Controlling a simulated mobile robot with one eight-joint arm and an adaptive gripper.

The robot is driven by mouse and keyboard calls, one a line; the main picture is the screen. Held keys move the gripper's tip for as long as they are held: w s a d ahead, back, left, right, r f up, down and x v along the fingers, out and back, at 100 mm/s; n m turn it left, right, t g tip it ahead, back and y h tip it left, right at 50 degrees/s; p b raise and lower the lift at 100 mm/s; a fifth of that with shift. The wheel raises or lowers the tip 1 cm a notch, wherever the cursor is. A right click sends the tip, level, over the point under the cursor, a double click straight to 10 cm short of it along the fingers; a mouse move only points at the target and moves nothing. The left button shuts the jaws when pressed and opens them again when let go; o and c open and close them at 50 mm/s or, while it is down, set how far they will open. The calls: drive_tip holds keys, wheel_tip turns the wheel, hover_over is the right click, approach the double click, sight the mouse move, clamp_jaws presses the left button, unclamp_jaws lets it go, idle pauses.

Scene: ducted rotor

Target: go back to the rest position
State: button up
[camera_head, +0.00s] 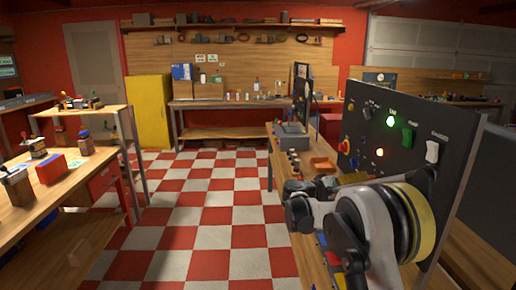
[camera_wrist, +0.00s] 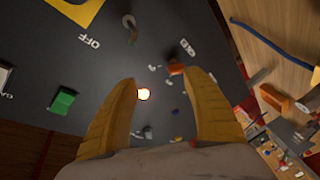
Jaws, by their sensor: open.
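In the wrist view my gripper (camera_wrist: 165,95) shows as two yellow fingers spread apart with nothing between them. Behind them is a dark control panel (camera_wrist: 95,65) with a glowing round light (camera_wrist: 143,94), a green switch (camera_wrist: 62,100) and an "OFF" label. In the head view the same kind of panel (camera_head: 400,165) stands at the right, with a lit green light (camera_head: 390,121), an orange light (camera_head: 379,153), a green switch (camera_head: 407,137) and a white switch (camera_head: 432,151). My arm is in front of the panel's lower part. The gripper fingers are hidden in the head view.
A workbench (camera_head: 85,228) with a red box (camera_head: 51,169) and bottles stands at the left. A yellow cabinet (camera_head: 149,110) and a long bench (camera_head: 230,102) stand at the back. The checkered floor (camera_head: 200,215) between the benches is clear. An orange tray (camera_head: 322,164) lies near the panel.

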drive_tip(key=s+a+r+n+y, duration=0.15)
drive_tip(key=s+y, duration=0.25)
drive_tip(key=s, duration=0.7)
drive_tip(key=s+a+r+y, duration=0.2)
drive_tip(key=s+y, duration=0.2)
drive_tip(key=s, duration=0.6)
drive_tip(key=s+a+f+y, duration=0.2)
drive_tip(key=s+a, duration=0.2)
drive_tip(key=s, duration=0.3)
drive_tip(key=s+a+f+y, duration=0.3)
drive_tip(key=s+a, duration=0.1)
drive_tip(key=s, duration=0.3)
drive_tip(key=s+a+f+n+y, duration=0.1)
drive_tip(key=s+a+f+y, duration=0.2)
drive_tip(key=s+a, duration=0.2)
drive_tip(key=s, duration=0.3)
drive_tip(key=shift+t, duration=0.4)
